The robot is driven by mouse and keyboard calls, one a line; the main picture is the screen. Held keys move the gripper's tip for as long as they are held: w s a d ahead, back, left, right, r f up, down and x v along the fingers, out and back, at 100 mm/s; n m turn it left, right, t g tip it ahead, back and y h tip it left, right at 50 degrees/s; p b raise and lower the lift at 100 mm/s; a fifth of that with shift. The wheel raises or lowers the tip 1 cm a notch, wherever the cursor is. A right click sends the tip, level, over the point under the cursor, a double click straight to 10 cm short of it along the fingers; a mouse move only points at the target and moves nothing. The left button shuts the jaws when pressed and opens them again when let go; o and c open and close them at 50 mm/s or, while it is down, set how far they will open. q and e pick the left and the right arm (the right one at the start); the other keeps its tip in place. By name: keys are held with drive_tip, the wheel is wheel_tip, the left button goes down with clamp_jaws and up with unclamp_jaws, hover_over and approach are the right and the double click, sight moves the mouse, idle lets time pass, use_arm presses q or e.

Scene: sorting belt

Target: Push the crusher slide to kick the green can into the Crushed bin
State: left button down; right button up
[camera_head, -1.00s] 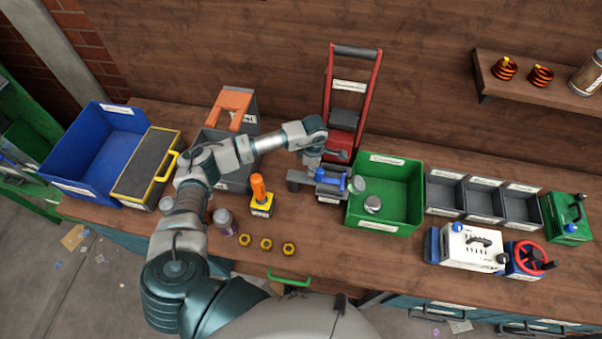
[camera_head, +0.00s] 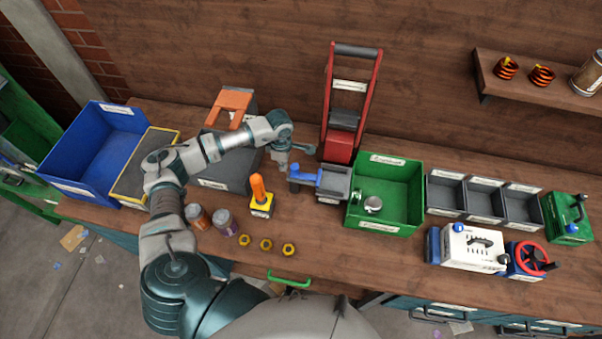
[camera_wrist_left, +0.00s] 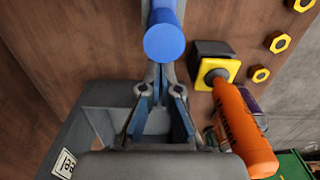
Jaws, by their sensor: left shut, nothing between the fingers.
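The crusher (camera_head: 333,184) is a grey press with a blue slide (camera_head: 305,176), whose upright blue handle stands at the left end. My left gripper (camera_head: 286,168) is shut and empty, just left of this handle in the head view; contact cannot be told. In the left wrist view, the blue handle (camera_wrist_left: 165,42) stands just beyond my closed fingertips (camera_wrist_left: 161,75). The green Crushed bin (camera_head: 407,229) adjoins the crusher's right side. A flattened can (camera_head: 373,204) lies inside it, with another pale, flattened piece (camera_head: 357,195) near its left wall. My right gripper is not in view.
An orange-handled tool on a yellow base (camera_head: 260,198) stands front left of the crusher, with jars (camera_head: 223,222) and yellow nuts (camera_head: 266,244) nearby. Grey trays (camera_head: 484,200) are right of the bin.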

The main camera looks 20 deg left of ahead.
use_arm(q)
wheel_tip(320, 180, up, 8)
drive_tip(key=p, duration=0.4)
drive_tip(key=shift+p, duration=0.35)
drive_tip(key=shift+a, duration=0.1)
drive_tip(key=shift+s, duration=0.1)
